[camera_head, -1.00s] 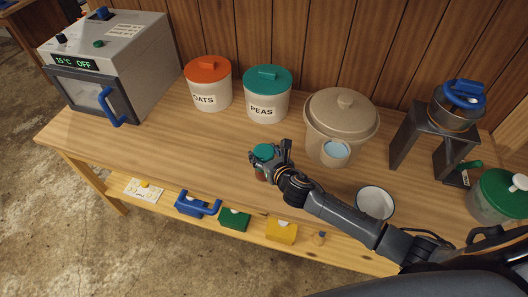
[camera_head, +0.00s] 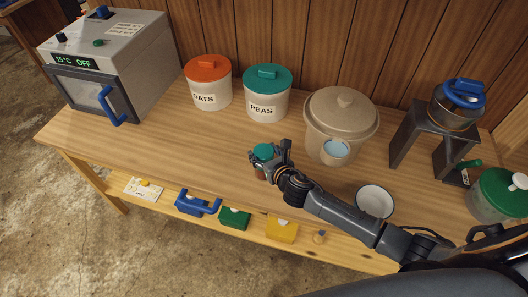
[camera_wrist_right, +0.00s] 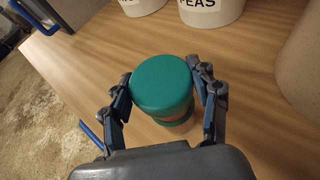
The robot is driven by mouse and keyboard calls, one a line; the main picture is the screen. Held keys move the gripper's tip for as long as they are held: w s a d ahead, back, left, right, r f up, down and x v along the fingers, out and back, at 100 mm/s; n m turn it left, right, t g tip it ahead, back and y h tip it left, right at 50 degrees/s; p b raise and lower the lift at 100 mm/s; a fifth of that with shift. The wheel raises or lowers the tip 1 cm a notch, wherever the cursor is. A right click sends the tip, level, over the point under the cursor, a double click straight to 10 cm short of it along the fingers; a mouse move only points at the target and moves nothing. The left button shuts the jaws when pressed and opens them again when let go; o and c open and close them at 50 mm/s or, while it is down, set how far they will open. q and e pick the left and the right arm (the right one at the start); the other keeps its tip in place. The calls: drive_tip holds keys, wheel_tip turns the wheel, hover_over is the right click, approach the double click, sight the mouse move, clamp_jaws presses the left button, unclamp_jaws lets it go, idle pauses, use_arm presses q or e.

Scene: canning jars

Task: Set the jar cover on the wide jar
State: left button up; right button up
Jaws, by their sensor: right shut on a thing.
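The teal round jar cover (camera_head: 264,151) is between the fingers of my right gripper (camera_head: 270,154), which is shut on it above the front part of the table. In the right wrist view the cover (camera_wrist_right: 160,82) lies level between the two fingers. Below it an orange and green jar-like body (camera_wrist_right: 180,113) shows, partly hidden by the cover. In the head view a reddish-brown bit of it shows under the gripper. I cannot tell whether the cover rests on this body or whether it is the wide jar. My left gripper is not in view.
OATS (camera_head: 208,84) and PEAS (camera_head: 267,96) canisters stand behind. A lidded beige crock (camera_head: 340,108), a white bowl (camera_head: 375,201), a metal stand (camera_head: 408,138) and a green-lidded jar (camera_head: 497,195) stand to the right. A grey oven (camera_head: 112,65) is at left. The table left of my gripper is clear.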

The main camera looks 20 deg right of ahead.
drive_tip(key=shift+f+b, duration=0.35)
drive_tip(key=shift+f, duration=0.2)
idle(0.4)
drive_tip(key=o, duration=1)
drive_tip(key=v, duration=1.2)
